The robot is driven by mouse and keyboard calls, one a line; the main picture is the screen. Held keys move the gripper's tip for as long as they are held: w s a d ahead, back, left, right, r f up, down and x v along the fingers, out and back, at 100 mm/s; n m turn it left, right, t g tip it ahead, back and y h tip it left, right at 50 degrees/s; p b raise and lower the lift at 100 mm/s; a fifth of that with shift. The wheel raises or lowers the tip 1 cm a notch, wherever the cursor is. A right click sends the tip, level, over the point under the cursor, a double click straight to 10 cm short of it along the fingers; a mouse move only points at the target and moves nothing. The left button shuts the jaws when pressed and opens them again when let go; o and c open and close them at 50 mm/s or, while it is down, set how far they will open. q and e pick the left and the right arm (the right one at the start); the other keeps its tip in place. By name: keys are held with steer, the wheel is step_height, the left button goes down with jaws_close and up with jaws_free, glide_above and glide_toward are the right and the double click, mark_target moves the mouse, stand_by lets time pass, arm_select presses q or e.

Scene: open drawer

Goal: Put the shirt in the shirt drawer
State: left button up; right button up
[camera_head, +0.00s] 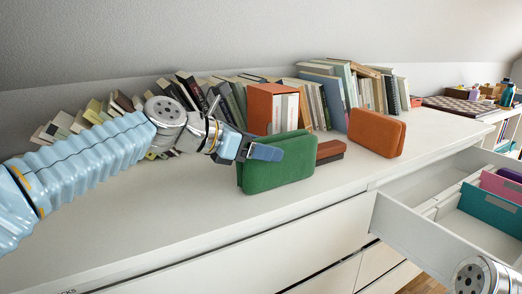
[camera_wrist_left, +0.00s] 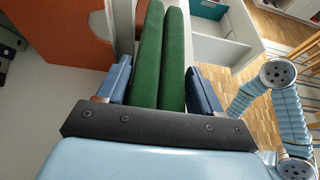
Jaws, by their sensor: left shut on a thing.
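A green folded shirt (camera_head: 275,172) stands on edge at the dresser top's front edge in the head view. My left gripper (camera_head: 262,152) is shut on it, one finger across its visible face. In the left wrist view the two green folds (camera_wrist_left: 160,60) run between the gripper's fingers (camera_wrist_left: 160,88). I cannot tell whether the shirt touches the top. The open white drawer (camera_head: 412,235) is to the right and lower, holding a teal folded item (camera_head: 488,209) and a pink one (camera_head: 502,187) upright between dividers. My right gripper is not in view.
An orange folded item (camera_head: 377,133) stands on the dresser top (camera_head: 215,215), right of the green shirt. A brown-red block (camera_head: 330,150) and an orange box (camera_head: 272,108) are close behind the shirt. Books (camera_head: 335,95) line the wall. My right arm shows at the lower right, near the drawer.

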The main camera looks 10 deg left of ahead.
arm_select(q)
steer(key=o, duration=1.1)
steer(key=shift+o, duration=0.2)
